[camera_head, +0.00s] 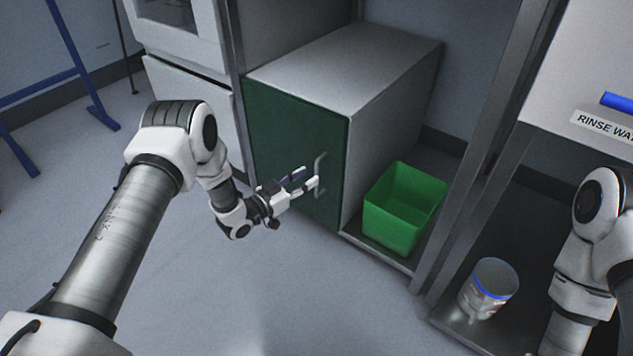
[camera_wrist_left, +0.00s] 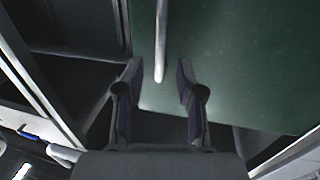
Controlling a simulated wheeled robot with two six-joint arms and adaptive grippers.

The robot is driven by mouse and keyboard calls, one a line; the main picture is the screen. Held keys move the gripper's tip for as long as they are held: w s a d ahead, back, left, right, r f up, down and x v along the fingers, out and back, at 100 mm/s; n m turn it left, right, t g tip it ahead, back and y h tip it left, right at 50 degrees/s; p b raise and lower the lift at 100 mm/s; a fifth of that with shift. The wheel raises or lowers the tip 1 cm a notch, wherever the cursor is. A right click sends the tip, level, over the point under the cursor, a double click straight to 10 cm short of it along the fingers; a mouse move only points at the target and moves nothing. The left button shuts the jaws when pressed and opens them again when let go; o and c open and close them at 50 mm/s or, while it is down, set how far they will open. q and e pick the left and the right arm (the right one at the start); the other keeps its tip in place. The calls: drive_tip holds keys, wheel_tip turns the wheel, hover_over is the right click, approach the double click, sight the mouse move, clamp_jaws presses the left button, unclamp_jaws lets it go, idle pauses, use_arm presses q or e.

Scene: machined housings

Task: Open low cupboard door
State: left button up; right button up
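The low cupboard is a grey box with a dark green door (camera_head: 292,150) that looks closed in the head view. A light metal bar handle (camera_head: 319,176) stands upright near the door's right edge. My left gripper (camera_head: 308,182) is open in front of the handle. In the left wrist view the handle (camera_wrist_left: 161,45) lies between the lines of the two fingers of the left gripper (camera_wrist_left: 160,82), with the green door (camera_wrist_left: 235,60) behind. Whether the fingers touch the handle I cannot tell. My right arm shows at the right edge, but its gripper is out of view.
A green bin (camera_head: 403,208) stands right of the cupboard on a low shelf. A clear container with a blue rim (camera_head: 488,288) stands further right. White drawers (camera_head: 192,108) are left of the cupboard. The floor (camera_head: 300,285) before the door is clear.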

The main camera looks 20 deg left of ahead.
sight(316, 194)
use_arm(q)
drive_tip(key=b+x, duration=0.1)
drive_tip(key=x, duration=0.3)
drive_tip(key=shift+w+f+b, duration=0.15)
drive_tip(key=shift+w+b, duration=0.05)
drive_tip(key=shift+b, duration=0.1)
clamp_jaws()
use_arm(e)
wheel_tip(316, 194, down, 2)
drive_tip(key=shift+f, duration=0.15)
